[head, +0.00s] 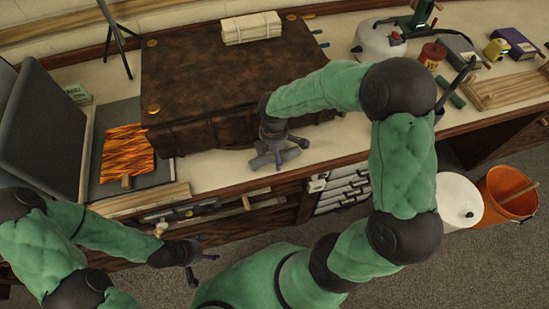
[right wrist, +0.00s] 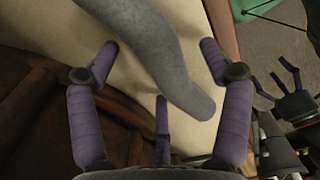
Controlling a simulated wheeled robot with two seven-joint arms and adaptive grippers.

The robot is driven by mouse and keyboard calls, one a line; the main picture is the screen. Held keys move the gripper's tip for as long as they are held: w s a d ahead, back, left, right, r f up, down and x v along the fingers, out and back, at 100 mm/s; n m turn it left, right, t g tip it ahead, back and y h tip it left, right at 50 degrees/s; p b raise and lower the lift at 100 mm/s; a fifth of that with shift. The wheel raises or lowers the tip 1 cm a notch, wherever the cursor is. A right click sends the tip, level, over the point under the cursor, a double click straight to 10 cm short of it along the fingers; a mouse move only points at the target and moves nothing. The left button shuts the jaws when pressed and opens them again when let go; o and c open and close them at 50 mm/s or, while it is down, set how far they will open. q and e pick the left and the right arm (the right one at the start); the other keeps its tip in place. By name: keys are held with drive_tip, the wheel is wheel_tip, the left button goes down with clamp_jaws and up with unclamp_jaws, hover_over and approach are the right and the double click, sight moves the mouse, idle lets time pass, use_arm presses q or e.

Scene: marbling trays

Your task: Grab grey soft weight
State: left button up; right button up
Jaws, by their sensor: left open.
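The grey soft weight (right wrist: 165,50) is a long, slightly curved grey roll on the pale bench top in the right wrist view. It also shows in the head view (head: 262,161) at the bench's front edge, partly hidden by my right gripper. My right gripper (head: 280,155) is just over it, pointing down. In the right wrist view its fingers (right wrist: 160,62) are spread, with the weight between them and gaps on both sides. My left gripper (head: 206,261) is open and empty in front of the bench, low at the left; it also shows in the right wrist view (right wrist: 285,80).
A large brown leather-like case (head: 215,75) stands right behind the weight, with a cream bundle (head: 251,28) on top. An orange-patterned sheet (head: 127,152) lies at the left. A white pot (head: 379,42) and small containers stand at the right. An orange bucket (head: 508,196) is on the floor.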

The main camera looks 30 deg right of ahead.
drive_tip(key=c, duration=1.4)
drive_tip(key=shift+r, duration=0.1)
